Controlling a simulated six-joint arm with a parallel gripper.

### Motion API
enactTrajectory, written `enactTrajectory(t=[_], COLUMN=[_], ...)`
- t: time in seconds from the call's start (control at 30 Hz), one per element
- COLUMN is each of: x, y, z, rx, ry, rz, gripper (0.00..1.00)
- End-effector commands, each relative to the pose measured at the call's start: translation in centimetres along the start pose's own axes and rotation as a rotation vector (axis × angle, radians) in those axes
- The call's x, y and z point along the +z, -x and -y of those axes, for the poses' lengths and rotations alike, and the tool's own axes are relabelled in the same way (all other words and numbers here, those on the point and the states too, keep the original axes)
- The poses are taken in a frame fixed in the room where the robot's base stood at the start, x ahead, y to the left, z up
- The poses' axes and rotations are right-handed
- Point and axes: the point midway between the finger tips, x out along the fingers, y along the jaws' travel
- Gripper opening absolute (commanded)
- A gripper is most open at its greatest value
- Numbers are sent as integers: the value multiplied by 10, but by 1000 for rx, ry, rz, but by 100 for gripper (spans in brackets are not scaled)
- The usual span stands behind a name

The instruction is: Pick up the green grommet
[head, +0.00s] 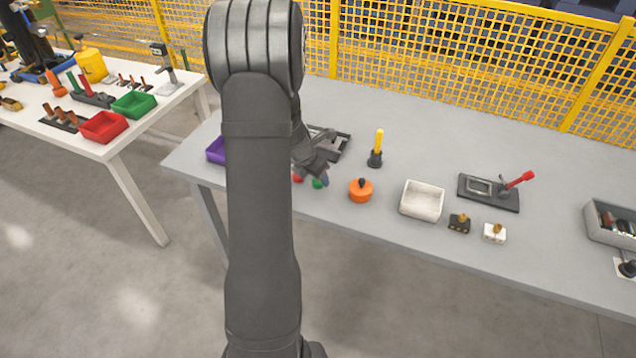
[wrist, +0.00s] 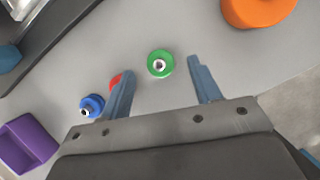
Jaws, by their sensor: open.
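The green grommet (wrist: 160,64) is a round green ring with a pale metal centre, lying on the grey table. In the wrist view it sits just beyond and between the two blue fingertips of my gripper (wrist: 160,75), which is open and empty. In the head view the green grommet (head: 317,183) shows as a small green spot beside my gripper (head: 318,176), which my arm partly hides. A red grommet (wrist: 115,80) is partly hidden behind the left finger. A blue grommet (wrist: 92,105) lies further left.
An orange round part (head: 360,190) stands to the right of the green grommet. A purple bin (wrist: 27,143) is at the left, and a dark fixture (head: 332,143) lies behind. A white bin (head: 422,200) stands further right.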

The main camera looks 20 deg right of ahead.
Motion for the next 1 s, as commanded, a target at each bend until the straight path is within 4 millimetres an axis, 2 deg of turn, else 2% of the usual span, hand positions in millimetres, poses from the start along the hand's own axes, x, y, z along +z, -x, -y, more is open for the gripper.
enactTrajectory(t=[0.17,0.43,0.47,0.7,1.0], x=[-1,0,0,0,0], y=[-18,-21,-21,-21,-20], z=[0,0,0,0,0], rx=[-1,0,0,0,0], ry=[-1,0,0,0,0], rz=[-1,0,0,0,0], gripper=[57,57,56,10,9])
